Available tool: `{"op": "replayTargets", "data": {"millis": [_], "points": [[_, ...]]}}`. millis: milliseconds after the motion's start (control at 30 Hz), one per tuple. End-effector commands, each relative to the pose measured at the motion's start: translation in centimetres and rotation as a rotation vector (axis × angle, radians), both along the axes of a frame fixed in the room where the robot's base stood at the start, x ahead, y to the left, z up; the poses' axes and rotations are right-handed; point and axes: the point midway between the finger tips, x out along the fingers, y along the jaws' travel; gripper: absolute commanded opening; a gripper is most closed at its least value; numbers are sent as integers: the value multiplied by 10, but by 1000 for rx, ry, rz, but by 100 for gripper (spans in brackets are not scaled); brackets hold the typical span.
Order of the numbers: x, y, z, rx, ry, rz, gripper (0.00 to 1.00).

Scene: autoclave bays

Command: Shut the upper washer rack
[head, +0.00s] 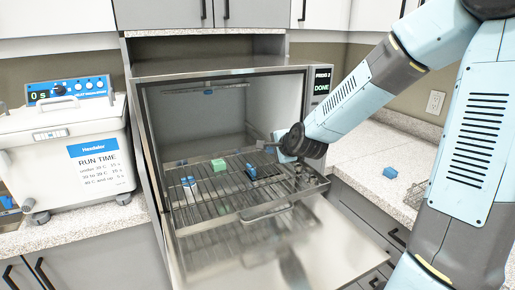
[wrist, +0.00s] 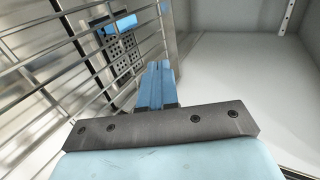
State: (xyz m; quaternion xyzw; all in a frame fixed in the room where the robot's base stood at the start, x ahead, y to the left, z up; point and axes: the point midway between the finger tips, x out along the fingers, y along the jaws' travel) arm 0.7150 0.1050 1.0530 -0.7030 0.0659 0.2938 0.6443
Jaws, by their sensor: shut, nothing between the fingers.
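The washer (head: 225,72) stands open in the head view, its door (head: 330,240) folded down. A wire rack (head: 215,212) is pulled part of the way out over the door, with a handle (head: 267,211) at its front. I cannot tell whether a second rack lies below. My gripper (head: 272,147) is at the right side of the opening, above the rack's right part and behind its handle. In the wrist view my gripper (wrist: 157,72) has its blue fingers together and empty, beside the rack's wires (wrist: 55,75). Contact with the rack is unclear.
The rack carries a green block (head: 219,165), a blue item (head: 250,170) and blue-and-white pieces (head: 189,187). A white bath unit (head: 65,150) stands on the left counter. A blue block (head: 390,172) lies on the right counter (head: 365,150).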

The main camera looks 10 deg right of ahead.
Motion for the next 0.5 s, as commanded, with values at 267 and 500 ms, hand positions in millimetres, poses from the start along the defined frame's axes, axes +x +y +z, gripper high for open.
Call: {"op": "replayTargets", "data": {"millis": [267,500], "points": [[13,6,-9,-1,2,4,0],[27,11,-18,-1,1,3,0]]}}
